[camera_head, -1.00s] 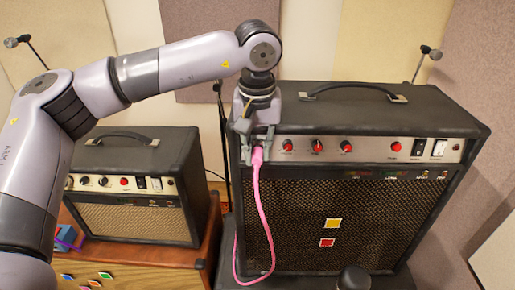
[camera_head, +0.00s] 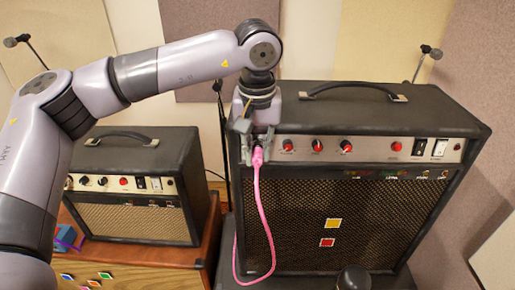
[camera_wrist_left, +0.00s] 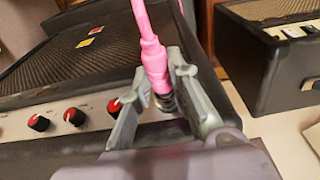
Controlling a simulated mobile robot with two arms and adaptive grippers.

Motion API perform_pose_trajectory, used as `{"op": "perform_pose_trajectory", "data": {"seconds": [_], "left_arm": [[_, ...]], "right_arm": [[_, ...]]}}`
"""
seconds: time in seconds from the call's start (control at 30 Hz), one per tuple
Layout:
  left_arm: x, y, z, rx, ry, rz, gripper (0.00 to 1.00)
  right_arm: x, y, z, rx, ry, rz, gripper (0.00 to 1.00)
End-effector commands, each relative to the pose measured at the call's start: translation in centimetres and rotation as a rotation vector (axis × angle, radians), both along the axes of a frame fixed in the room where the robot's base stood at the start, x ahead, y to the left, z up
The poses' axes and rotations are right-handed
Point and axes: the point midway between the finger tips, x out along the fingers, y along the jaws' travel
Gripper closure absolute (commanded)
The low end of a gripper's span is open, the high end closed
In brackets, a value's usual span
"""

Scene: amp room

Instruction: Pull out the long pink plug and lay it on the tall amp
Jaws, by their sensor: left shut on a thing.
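The tall amp (camera_head: 340,225) is the large black amp at the right, with a bare black top. The long pink plug (camera_head: 258,157) is at the left end of its control panel, its pink cable hanging down the grille. My left gripper (camera_head: 257,150) is shut on the plug there. In the left wrist view, the pink plug (camera_wrist_left: 155,62) lies between the fingers of my left gripper (camera_wrist_left: 158,88), with a dark metal end showing below the pink body. I cannot tell whether its tip is still in the socket. My right gripper does not show clearly.
A smaller amp (camera_head: 135,222) stands on a wooden cabinet (camera_head: 190,268) at the left. The tall amp has a top handle (camera_head: 350,91) and several red knobs beside the plug. Microphone stands rise behind. The right part of the amp top is clear.

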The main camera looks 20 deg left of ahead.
Motion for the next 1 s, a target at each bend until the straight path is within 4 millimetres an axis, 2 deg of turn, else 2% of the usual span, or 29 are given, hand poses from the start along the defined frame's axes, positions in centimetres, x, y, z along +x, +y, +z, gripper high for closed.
{"op": "perform_pose_trajectory", "data": {"seconds": [0.73, 1.0], "left_arm": [[-3.3, -1.0, 0.5, 0.0, -0.001, -0.001, 1.0], [-3.8, -1.1, 0.6, 0.0, -0.001, 0.001, 1.0]], "right_arm": [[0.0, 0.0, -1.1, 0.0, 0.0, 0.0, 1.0], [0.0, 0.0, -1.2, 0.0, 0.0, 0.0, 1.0]]}}
